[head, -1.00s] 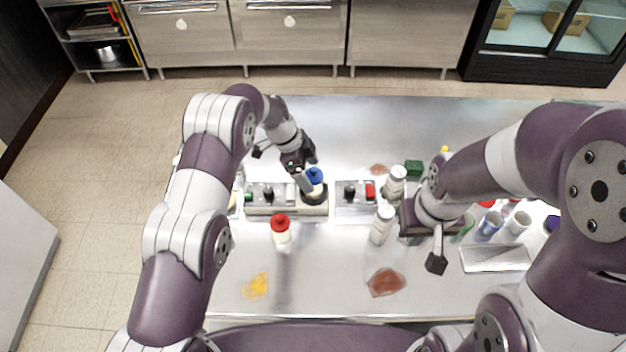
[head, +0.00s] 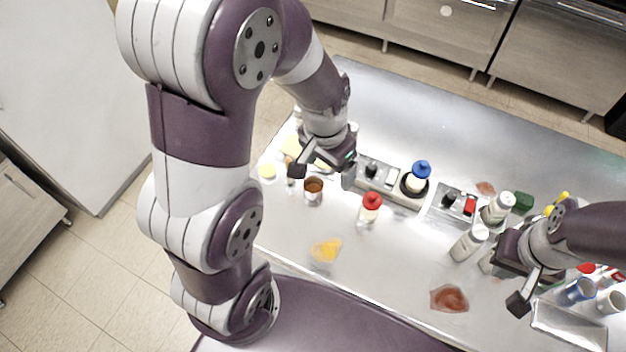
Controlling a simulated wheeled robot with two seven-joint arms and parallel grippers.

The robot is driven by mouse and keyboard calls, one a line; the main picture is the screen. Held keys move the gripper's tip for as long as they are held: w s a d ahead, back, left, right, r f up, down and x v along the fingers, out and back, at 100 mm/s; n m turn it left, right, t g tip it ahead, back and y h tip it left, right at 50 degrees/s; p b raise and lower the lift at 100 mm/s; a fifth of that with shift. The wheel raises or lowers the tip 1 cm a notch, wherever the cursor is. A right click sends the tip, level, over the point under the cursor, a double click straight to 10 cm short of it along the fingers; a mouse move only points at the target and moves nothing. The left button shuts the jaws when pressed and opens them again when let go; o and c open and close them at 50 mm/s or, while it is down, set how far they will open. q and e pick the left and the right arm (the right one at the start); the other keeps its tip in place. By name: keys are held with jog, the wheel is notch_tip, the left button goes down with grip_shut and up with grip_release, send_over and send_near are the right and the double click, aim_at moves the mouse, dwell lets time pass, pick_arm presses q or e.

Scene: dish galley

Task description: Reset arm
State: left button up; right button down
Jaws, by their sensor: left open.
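My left gripper (head: 323,174) is open and empty. Its fingers are spread above the left part of the steel table (head: 430,115), near an amber cup (head: 313,192) and the left end of a grey condiment holder (head: 402,197). My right gripper (head: 508,283) hangs over the right part of the table, beside white-capped bottles (head: 468,243). One dark finger shows clearly; the other is hard to make out, so its opening cannot be told.
A yellow spill (head: 326,250) and a red-brown spill (head: 449,298) lie near the front edge. A green sponge (head: 523,202), a blue cup (head: 577,291), a white cup (head: 611,303) and a metal tray (head: 568,326) are at right. The table's back is clear.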

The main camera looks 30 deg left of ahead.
pick_arm(q)
jog(key=s+a+n, duration=0.1)
jog(key=s+n, duration=0.2)
jog(key=s, duration=0.3)
notch_tip(320, 180, down, 7)
jog(key=b, duration=0.6)
jog(key=shift+w+a+r+y, duration=0.15)
jog(key=shift+w+y, duration=0.15)
jog(key=shift+w, duration=0.15)
pick_arm(e)
notch_tip(320, 180, down, 7)
jog(key=shift+w+r, duration=0.15)
jog(key=shift+w, duration=0.05)
pick_arm(q)
jog(key=shift+s, duration=0.15)
pick_arm(e)
jog(key=shift+s, duration=0.15)
